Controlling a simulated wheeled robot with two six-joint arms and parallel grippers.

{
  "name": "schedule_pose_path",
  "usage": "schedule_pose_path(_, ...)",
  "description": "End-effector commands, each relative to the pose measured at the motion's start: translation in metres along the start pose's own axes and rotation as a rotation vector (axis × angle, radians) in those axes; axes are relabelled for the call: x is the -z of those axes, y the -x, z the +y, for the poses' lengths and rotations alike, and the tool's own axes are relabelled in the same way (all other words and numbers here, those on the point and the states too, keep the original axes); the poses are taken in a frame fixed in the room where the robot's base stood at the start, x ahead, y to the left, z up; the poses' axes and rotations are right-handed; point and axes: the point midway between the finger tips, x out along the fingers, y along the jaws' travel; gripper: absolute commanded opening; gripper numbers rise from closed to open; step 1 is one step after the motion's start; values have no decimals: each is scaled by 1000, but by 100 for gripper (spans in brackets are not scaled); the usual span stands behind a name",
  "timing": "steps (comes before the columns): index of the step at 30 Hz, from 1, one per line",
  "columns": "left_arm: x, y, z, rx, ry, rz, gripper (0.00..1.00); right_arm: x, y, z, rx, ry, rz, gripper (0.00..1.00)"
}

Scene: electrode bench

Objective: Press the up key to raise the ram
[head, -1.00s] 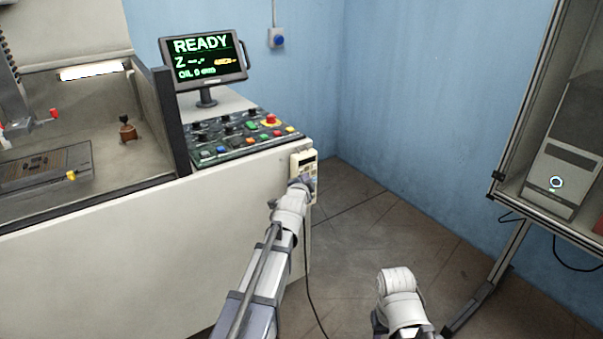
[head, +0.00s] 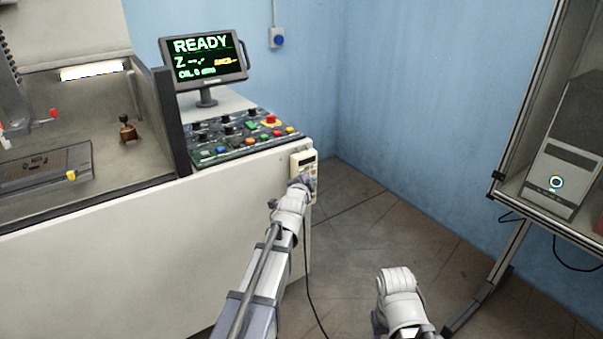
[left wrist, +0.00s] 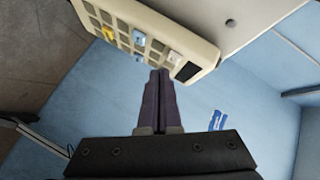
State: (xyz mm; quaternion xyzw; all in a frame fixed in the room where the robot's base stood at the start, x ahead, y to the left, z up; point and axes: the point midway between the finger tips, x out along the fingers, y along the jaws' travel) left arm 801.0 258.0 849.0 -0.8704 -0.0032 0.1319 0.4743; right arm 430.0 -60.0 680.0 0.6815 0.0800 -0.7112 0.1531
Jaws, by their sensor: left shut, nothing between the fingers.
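A cream hand pendant (head: 296,161) with a small dark screen hangs on the right end of the machine's front panel. In the left wrist view the pendant (left wrist: 205,47) shows its keypad: a yellow key (left wrist: 108,33), blue keys (left wrist: 139,37) and several plain ones. I cannot read which key is the up key. My left gripper (head: 302,183) is at the pendant's lower part in the head view. In the left wrist view its shut, empty fingers (left wrist: 160,72) point at the keypad's edge; I cannot tell whether they touch a key.
A monitor (head: 205,57) reads READY above a control panel (head: 243,137) with several coloured buttons. The machine's work tank with a dark plate (head: 45,168) is at the left. A cabinet with a computer (head: 565,160) stands at the right. Bare floor lies between.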

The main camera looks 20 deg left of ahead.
Motion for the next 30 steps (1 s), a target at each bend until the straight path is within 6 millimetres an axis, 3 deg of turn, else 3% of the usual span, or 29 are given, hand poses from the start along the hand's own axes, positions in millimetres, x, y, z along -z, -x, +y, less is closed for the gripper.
schedule_pose_path(30, -4, -6, -4, 0, 0, 0, 0, 0, 0, 0, 0, 0, 0, 50)
